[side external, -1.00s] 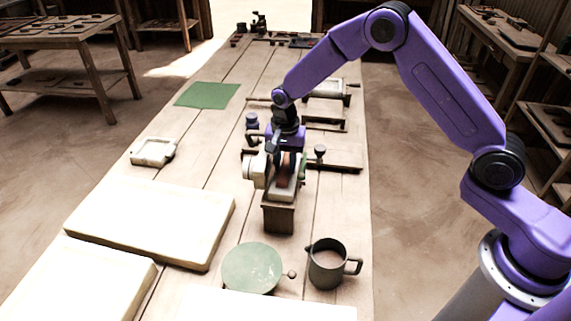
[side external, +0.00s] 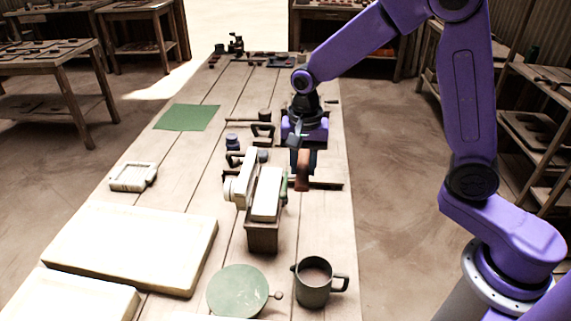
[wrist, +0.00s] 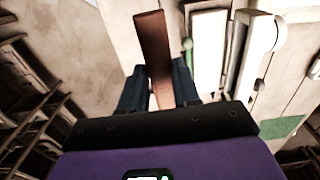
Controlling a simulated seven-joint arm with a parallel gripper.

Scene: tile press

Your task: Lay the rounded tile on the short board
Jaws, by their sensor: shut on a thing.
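My gripper (side external: 303,160) is shut on a reddish-brown tile (side external: 303,172), held up on edge just behind and right of the press. In the wrist view the tile (wrist: 154,45) shows as a long narrow strip between the two dark fingers (wrist: 157,88); its face outline is hidden, so I cannot tell whether it is rounded. Thick cream boards lie at the left front: one whole (side external: 130,247) and one cut off by the frame (side external: 75,302). I cannot tell which is the short one. The tile is well apart from both.
The cream press (side external: 266,195) stands on a brown block (side external: 262,237), close to my gripper. A green round plate (side external: 238,290) and a mug (side external: 314,284) stand in front. A small cream tray (side external: 132,177) and green sheet (side external: 187,117) lie left, with bare table around them.

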